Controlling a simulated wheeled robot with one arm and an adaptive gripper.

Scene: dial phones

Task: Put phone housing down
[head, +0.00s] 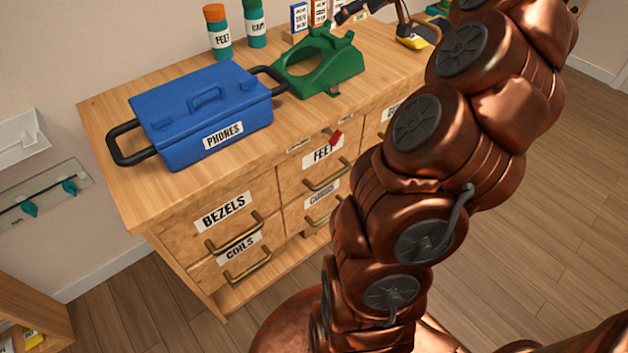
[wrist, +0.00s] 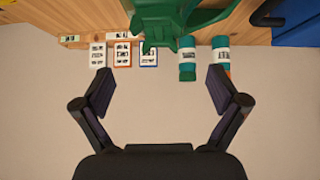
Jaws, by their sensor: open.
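The green phone housing (head: 322,68) stands on top of the wooden cabinet, just right of the blue box, with a large round opening in its face. In the wrist view the green housing (wrist: 172,22) shows at the top, beyond my fingertips. My gripper (wrist: 161,92) is open, with nothing between its two dark fingers, and it is apart from the housing. In the head view a dark piece at the end of my arm shows near the top, above and right of the housing; its fingers cannot be made out there.
A blue PHONES box (head: 200,112) with black handles stands left of the housing. Two labelled bottles (head: 217,32) and several small boxes (head: 299,17) stand behind. A yellow-and-black item (head: 413,38) lies to the right. The cabinet's front left top (head: 135,205) is bare.

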